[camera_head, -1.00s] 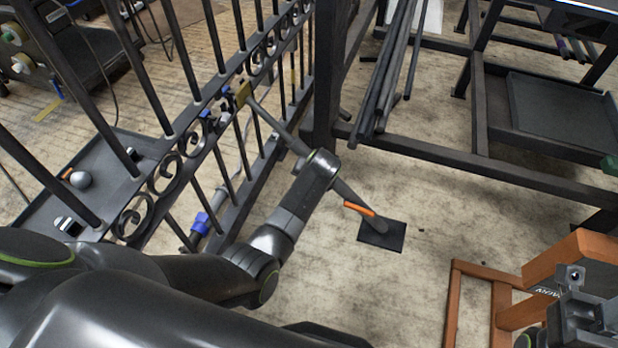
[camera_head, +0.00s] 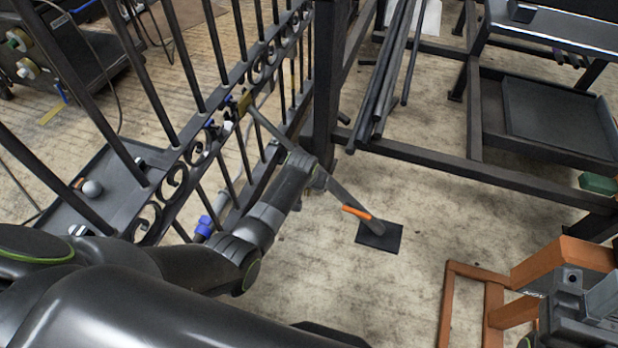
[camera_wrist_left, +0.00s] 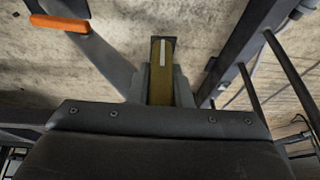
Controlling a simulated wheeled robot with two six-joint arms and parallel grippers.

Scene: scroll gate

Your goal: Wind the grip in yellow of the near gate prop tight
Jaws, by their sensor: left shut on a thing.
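The near gate prop (camera_head: 340,195) is a grey bar slanting from the scrolled gate (camera_head: 190,145) down to a dark floor plate (camera_head: 379,236), with an orange handle (camera_head: 357,212) low on it. The handle also shows at the upper left of the left wrist view (camera_wrist_left: 60,22). My left gripper (camera_wrist_left: 162,88) is shut on the yellow grip (camera_wrist_left: 162,62), which has a white stripe and stands between its fingers. A yellow part (camera_head: 244,102) shows at the prop's gate end. My right gripper (camera_head: 585,305) is at the lower right; its fingers are unclear.
A dark tray (camera_head: 115,185) with small items lies behind the gate. A black frame (camera_head: 470,165) with long bars stands at the upper right. An orange-brown stand (camera_head: 487,310) is beside my right arm. The floor between is clear.

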